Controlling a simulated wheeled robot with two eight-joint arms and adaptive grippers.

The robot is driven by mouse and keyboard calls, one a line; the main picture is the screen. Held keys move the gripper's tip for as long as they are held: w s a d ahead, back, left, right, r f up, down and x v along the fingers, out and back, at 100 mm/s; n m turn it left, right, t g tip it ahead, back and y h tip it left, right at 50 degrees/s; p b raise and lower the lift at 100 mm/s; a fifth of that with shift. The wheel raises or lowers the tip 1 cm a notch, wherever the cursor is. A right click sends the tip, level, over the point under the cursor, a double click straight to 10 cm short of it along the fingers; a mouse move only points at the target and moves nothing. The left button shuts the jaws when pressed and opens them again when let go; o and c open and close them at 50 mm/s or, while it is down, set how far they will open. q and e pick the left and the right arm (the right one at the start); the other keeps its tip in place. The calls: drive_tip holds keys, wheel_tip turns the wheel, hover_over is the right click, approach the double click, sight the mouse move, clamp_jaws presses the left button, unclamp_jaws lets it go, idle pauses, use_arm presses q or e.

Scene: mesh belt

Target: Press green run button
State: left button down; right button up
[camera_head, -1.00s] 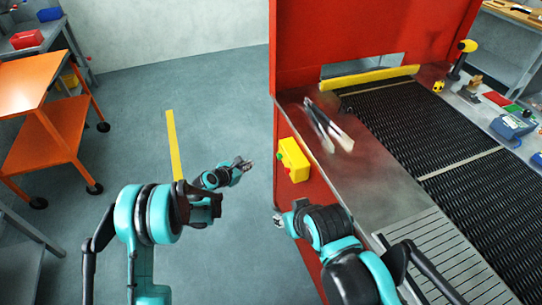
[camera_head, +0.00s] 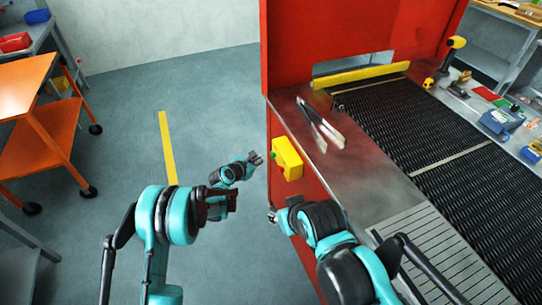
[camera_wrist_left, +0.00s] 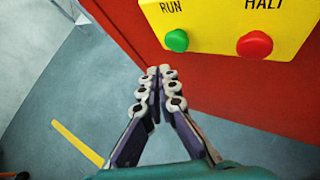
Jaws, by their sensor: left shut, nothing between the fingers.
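The green run button (camera_wrist_left: 177,40) sits on a yellow control box (camera_head: 287,158), below the word RUN. A red button (camera_wrist_left: 254,45) is to its right, below the word HALT. In the head view the box is fixed to the side of the red machine, and its buttons are small. My left gripper (camera_head: 257,158) is shut and empty, just left of the box. In the left wrist view its fingertips (camera_wrist_left: 159,72) are together, a little below and left of the green button in the picture. My right gripper (camera_head: 272,215) shows only in part below the box, and its jaws are unclear.
The red machine (camera_head: 340,35) carries a dark mesh belt (camera_head: 400,125) and a metal ledge (camera_head: 375,180) with tongs (camera_head: 322,122) on it. A blue device (camera_head: 497,121) stands at the right. An orange cart (camera_head: 50,130) is far left. The floor between is clear.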

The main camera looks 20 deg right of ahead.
sight(273, 155)
use_arm(q)
drive_tip(key=shift+d, duration=0.8)
drive_tip(key=shift+d, duration=0.15)
idle(0.8)
drive_tip(key=shift+d+b, duration=0.25)
drive_tip(key=shift+b, duration=0.05)
